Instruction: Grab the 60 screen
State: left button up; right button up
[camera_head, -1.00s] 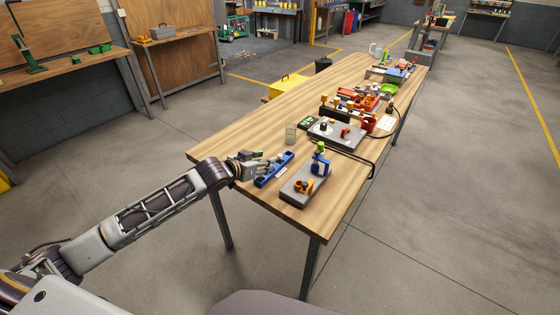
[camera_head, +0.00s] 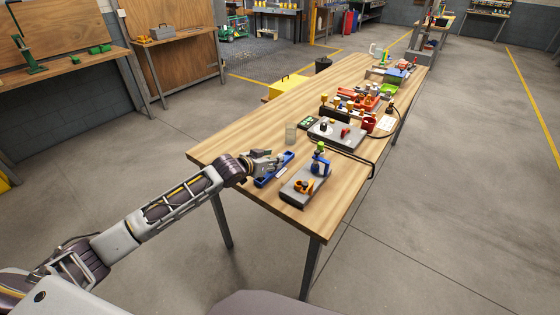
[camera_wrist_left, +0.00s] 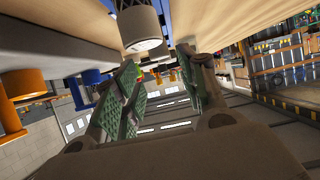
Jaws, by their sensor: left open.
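No label reading 60 is legible, so I cannot tell for sure which thing is the 60 screen. My right gripper is not in view.
The wooden table (camera_head: 215,150) runs away to the back right. Several tools crowd the far table.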

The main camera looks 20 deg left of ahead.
pick_arm(q)
jog(key=shift+w, duration=0.1)
jog(key=shift+a+x, duration=0.15)
jog(key=shift+x, duration=0.6)
jog(key=shift+a+x, duration=0.1)
jog(key=shift+x, duration=1.8)
jog(key=shift+r, duration=0.1)
jog(key=c, duration=0.9)
